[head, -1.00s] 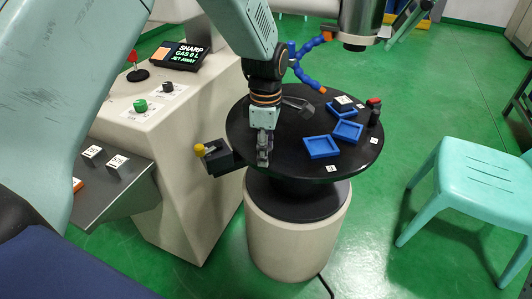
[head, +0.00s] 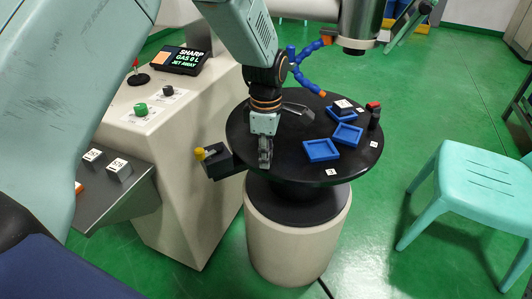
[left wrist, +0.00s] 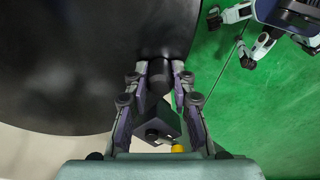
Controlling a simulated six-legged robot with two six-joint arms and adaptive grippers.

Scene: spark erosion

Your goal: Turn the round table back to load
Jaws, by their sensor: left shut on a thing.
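The round table (head: 285,168) is a black disc on a beige round pedestal. It also fills the upper left of the left wrist view (left wrist: 70,70). My left gripper (head: 265,158) points down at the disc's front-left edge. In the left wrist view its fingers (left wrist: 159,85) stand on both sides of a dark, post-like handle (left wrist: 158,80) at the rim and are shut on it. The fingers and arm hide the handle in the head view. My right gripper is in neither view.
Blue trays (head: 321,150) lie on the disc's right part, with a red-topped post (head: 374,112) behind. A black block with a yellow knob (head: 200,153) sits left of the rim. A control console (head: 175,130) stands left. A mint stool (head: 480,185) stands right, with open green floor between.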

